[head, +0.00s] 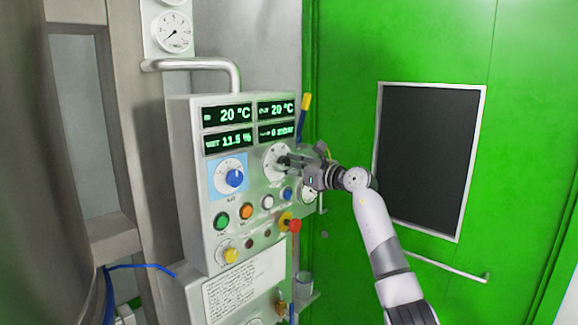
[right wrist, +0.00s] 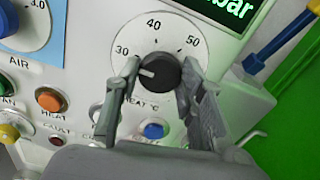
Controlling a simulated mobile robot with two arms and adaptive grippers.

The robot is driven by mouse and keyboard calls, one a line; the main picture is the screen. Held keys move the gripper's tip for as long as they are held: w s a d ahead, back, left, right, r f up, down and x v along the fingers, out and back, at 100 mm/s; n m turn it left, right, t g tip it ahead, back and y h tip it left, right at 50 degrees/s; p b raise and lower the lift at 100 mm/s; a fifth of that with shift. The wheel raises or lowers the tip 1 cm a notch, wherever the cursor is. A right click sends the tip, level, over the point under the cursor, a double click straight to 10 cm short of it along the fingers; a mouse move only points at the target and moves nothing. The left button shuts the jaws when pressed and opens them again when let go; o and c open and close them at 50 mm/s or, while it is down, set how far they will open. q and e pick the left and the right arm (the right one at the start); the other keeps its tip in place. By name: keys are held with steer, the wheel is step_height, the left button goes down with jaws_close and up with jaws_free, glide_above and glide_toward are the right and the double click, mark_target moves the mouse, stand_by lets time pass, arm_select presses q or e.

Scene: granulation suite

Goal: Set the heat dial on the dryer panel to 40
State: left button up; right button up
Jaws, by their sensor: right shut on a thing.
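The heat dial (right wrist: 160,68) is a black knob on a round white scale marked 30, 40 and 50, with "HEAT °C" below it. The dryer panel (head: 190,180) is a pale grey box. My left gripper is not in view.
A blue AIR dial (head: 233,178) sits left of the heat dial. Green (head: 222,221), orange (head: 246,211) and blue (head: 287,194) buttons lie below, with a red emergency knob (head: 294,225) jutting out. A green door (head: 350,50) stands to the right.

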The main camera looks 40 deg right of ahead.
steer(key=m+p, duration=0.1)
steer(key=m, duration=0.1)
steer(key=shift+r+m+p, duration=0.1)
steer(key=shift+m+p, duration=0.2)
steer(key=shift+p, duration=0.05)
steer(key=m+p, duration=0.2)
steer(key=m, duration=0.1)
steer(key=shift+m+p, duration=0.3)
steer(key=shift+p, duration=0.05)
steer(key=m+p, duration=0.3)
steer(key=shift+m+p, duration=1.1)
steer(key=shift+m, duration=0.3)
steer(key=o, duration=1.1)
steer(key=shift+d, duration=0.1)
steer(key=shift+o, duration=0.2)
